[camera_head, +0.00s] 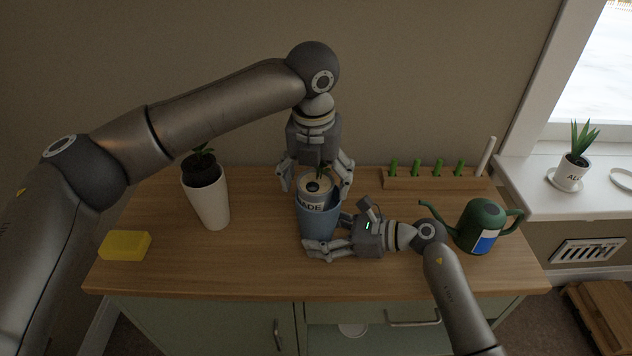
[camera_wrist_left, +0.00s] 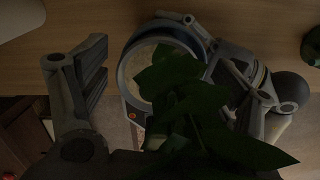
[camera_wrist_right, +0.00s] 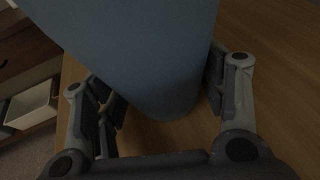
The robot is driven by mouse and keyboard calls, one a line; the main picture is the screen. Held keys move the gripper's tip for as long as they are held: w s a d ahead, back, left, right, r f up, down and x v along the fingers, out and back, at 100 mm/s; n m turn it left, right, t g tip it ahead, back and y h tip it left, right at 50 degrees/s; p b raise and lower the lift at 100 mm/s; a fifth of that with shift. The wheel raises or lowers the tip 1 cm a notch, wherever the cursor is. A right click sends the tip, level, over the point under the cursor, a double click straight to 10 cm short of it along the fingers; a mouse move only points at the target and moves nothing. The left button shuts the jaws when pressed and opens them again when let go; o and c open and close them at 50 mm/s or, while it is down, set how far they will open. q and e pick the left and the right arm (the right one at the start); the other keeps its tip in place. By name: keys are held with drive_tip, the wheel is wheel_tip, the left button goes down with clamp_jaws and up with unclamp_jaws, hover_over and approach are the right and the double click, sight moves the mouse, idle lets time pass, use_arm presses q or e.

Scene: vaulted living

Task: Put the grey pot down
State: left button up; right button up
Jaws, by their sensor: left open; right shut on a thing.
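A pale grey pot (camera_head: 313,193) with dark lettering and a small green plant sits inside a larger blue planter (camera_head: 318,222) at the middle of the wooden top. My left gripper (camera_head: 316,188) points down over it, open, one finger on each side. In the left wrist view, leaves (camera_wrist_left: 185,95) hide much of the pale pot inside the planter's rim (camera_wrist_left: 123,80). My right gripper (camera_head: 326,234) is low at the front right of the planter and shut on it. The right wrist view shows the planter wall (camera_wrist_right: 150,60) between its fingers.
A white pot with a plant (camera_head: 208,203) and a yellow sponge (camera_head: 125,245) are at the left. A green watering can (camera_head: 482,226) stands at the right. A wooden rack with green pegs (camera_head: 430,182) lies along the back.

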use_arm(q)
wheel_tip(320, 180, up, 11)
drive_tip(key=s, duration=0.1)
drive_tip(key=shift+s, duration=0.2)
use_arm(e)
drive_tip(key=shift+r, duration=0.15)
use_arm(q)
drive_tip(key=shift+a, duration=0.15)
use_arm(e)
drive_tip(key=o, duration=0.9)
drive_tip(key=shift+d, duration=0.1)
